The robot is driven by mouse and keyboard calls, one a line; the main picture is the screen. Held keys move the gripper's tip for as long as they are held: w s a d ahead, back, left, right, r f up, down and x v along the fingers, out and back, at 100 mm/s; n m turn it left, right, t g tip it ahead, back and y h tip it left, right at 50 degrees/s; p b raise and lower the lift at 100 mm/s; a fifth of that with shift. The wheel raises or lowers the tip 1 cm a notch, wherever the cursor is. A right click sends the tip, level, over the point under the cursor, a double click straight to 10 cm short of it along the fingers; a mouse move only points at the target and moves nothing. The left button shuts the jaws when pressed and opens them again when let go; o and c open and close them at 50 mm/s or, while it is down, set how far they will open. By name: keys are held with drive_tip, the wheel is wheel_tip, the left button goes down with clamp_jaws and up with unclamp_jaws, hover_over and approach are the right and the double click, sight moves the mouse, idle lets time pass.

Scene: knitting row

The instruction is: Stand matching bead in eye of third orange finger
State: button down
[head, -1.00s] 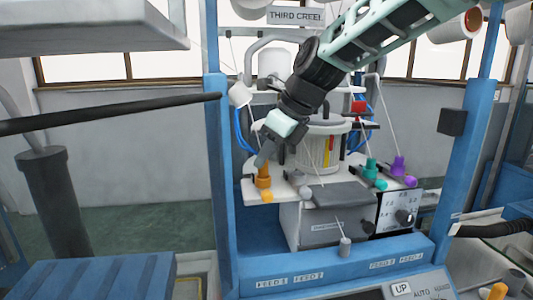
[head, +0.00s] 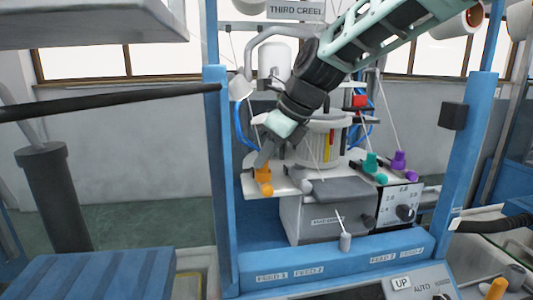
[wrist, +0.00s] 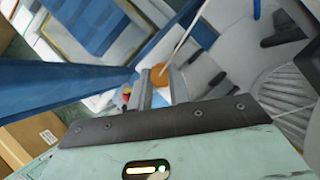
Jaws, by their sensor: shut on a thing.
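My gripper (head: 262,160) points down at the left end of the white shelf, over the orange finger (head: 263,175). In the wrist view its two jaws (wrist: 160,88) are close together, with a round orange piece (wrist: 159,77) at their tips. I cannot tell whether this piece is the bead or the top of the finger. A small orange ball (head: 267,190) shows at the front foot of the orange finger. The eye of the finger is hidden by the jaws.
A blue post (head: 217,160) rises close to the left of my gripper. White yarns hang from above near the arm.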

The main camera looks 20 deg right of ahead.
drive_tip(key=shift+f, duration=0.3)
drive_tip(key=c, duration=1.2)
unclamp_jaws()
drive_tip(key=shift+c, duration=0.2)
drive_tip(key=b+v, duration=0.2)
drive_tip(key=v, duration=1.5)
drive_tip(key=shift+r, duration=0.2)
drive_tip(key=shift+s+d, duration=0.1)
